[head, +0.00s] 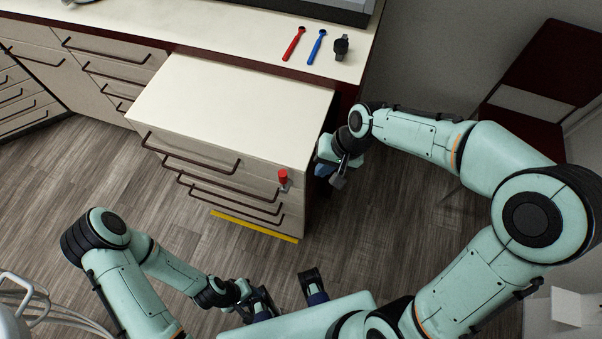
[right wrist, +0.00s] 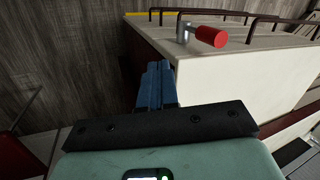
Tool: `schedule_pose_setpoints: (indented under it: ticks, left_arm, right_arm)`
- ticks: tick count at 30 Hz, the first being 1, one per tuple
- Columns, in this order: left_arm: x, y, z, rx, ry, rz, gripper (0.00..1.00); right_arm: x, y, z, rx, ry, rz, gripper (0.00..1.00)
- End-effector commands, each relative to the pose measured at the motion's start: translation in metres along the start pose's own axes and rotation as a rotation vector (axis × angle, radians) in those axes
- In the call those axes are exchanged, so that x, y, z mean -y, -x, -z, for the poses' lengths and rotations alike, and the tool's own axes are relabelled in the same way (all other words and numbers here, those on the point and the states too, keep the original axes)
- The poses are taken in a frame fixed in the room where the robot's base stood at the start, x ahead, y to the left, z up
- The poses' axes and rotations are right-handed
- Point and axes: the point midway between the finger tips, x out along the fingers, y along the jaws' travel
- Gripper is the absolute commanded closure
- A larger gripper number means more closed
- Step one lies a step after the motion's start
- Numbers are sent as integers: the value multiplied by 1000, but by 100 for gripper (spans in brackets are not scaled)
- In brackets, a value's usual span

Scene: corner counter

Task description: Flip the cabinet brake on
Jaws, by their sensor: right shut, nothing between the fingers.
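The cabinet (head: 235,100) is a low drawer unit with a pale top, standing out from the counter. Its brake is a red knob on a metal bracket (head: 283,178) at the right end of the drawer front. In the right wrist view the red brake handle (right wrist: 211,37) lies sideways near the cabinet's corner. My right gripper (head: 325,169) is beside the cabinet's right side, behind the brake. Its blue fingers (right wrist: 155,84) are shut and empty; I cannot tell whether they touch the side. My left gripper (head: 288,294) is open and empty, low in front of the cabinet.
A yellow strip (head: 254,226) runs along the cabinet's bottom front. Dark bar handles (head: 200,164) project from the drawers. A red tool (head: 293,44), a blue tool (head: 316,47) and a black watch-like item (head: 341,46) lie on the counter. Wood floor is free in front.

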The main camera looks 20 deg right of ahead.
Motion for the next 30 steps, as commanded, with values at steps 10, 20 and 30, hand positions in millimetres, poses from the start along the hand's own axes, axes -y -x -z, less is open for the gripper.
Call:
schedule_pose_setpoints:
  ticks: [10,20,30]
  left_arm:
    - [3,-7,-1,2,1,1,64]
    - [2,-6,-1,2,1,1,64]
    - [5,-14,-1,5,2,2,64]
  right_arm:
    - [12,65,-12,-20,-9,29,100]
    - [12,64,-12,-19,-10,28,100]
    - [13,16,-12,-14,-9,26,100]
